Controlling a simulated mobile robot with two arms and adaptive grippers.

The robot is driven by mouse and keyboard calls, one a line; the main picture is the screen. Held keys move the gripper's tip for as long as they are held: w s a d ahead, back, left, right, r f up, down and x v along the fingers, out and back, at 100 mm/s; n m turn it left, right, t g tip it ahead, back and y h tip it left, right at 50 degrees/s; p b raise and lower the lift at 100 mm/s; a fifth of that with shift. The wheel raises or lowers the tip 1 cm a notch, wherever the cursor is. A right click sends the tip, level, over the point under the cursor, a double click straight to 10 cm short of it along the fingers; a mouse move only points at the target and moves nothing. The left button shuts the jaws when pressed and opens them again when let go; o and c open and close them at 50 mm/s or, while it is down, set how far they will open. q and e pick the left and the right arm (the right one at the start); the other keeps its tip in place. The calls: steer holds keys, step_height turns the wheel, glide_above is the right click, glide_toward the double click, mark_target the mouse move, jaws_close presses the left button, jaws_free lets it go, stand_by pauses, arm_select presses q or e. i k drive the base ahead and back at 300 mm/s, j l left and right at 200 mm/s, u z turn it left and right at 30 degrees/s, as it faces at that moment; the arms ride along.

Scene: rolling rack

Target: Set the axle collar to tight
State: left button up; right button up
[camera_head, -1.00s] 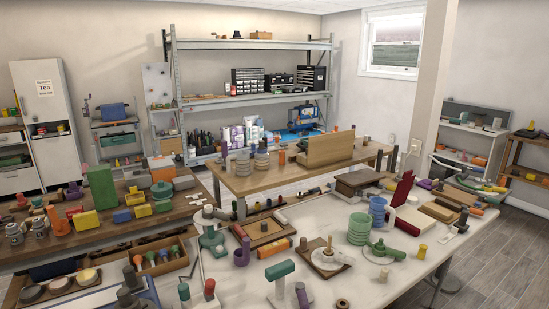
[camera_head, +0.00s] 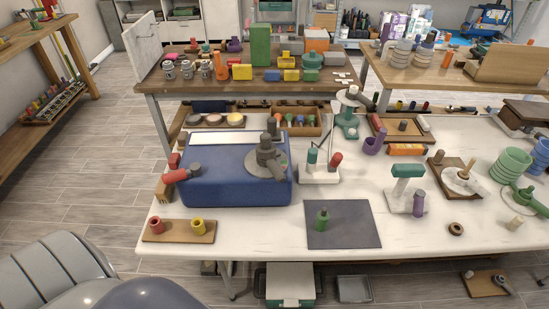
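I cannot tell for sure which thing is the axle collar. A small dark ring (camera_head: 456,229) lies flat on the white table (camera_head: 260,236) at the right. A blue box (camera_head: 237,185) stands at the table's left part, with a grey round fitting (camera_head: 267,156) on its top and a red-ended grey handle (camera_head: 182,174) at its left side. No tight marking is readable. Neither of my grippers shows in the view.
A wooden board with red and yellow cups (camera_head: 179,231) lies at the front left. A green-topped T-shaped stand (camera_head: 407,185) is at the right. Free floor (camera_head: 100,190) lies left of the table.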

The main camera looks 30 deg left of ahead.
mark_target(272, 164)
steer(key=i+u, duration=0.1)
steer(key=u, duration=0.25)
steer(key=i+u, duration=0.1)
steer(key=u, duration=0.6)
steer(key=i+l, duration=0.05)
